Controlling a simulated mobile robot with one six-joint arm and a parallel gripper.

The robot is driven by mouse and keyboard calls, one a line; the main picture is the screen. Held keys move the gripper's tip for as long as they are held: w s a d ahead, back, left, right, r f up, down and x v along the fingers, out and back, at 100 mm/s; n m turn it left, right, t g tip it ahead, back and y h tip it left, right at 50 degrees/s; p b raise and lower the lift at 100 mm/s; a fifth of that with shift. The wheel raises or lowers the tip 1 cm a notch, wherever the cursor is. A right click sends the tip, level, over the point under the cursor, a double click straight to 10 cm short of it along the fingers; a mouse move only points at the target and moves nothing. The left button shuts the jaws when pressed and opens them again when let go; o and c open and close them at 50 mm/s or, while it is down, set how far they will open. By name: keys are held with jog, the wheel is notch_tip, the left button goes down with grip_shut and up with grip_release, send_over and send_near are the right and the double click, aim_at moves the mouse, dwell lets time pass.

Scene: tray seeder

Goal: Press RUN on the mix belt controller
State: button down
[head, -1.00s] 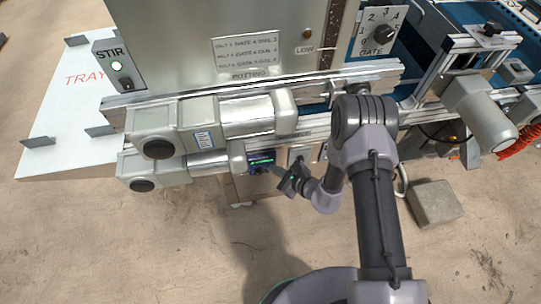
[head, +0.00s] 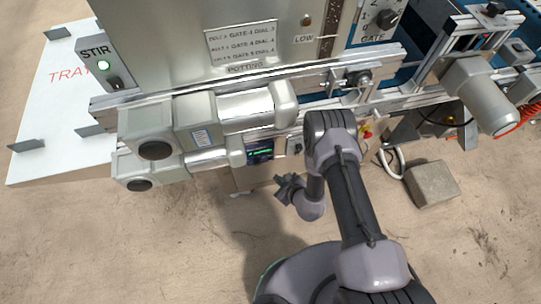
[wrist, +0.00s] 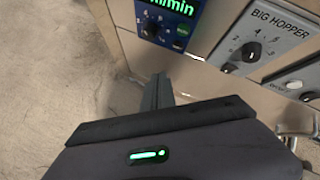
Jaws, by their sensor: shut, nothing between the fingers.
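The belt controller is a small dark blue panel (wrist: 165,22) at the top of the wrist view, partly cut off. The button labels are too small to read. In the head view the controller (head: 260,151) sits on the machine's front side, under the belt rail. My gripper (wrist: 157,82) is shut and empty. Its tip is below the controller in the wrist view, apart from the panel. In the head view my gripper (head: 287,184) is just below and right of it.
A grey BIG HOPPER panel (wrist: 262,32) with a dial is right of the controller, with another grey panel beyond. Large grey motors (head: 152,137) jut out at left. A red-and-yellow knob (head: 367,130) and a grey block (head: 432,184) are at right. Open floor lies in front.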

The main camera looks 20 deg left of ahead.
aim_at(270, 155)
jog(key=w+a+b, duration=0.3)
jog(key=w, duration=0.3)
jog(key=shift+a, duration=0.4)
jog(key=shift+w, duration=0.15)
dwell(1.5)
jog(key=shift+w+a+b, duration=0.2)
jog(key=shift+w+b, duration=0.05)
jog(key=shift+b, duration=0.05)
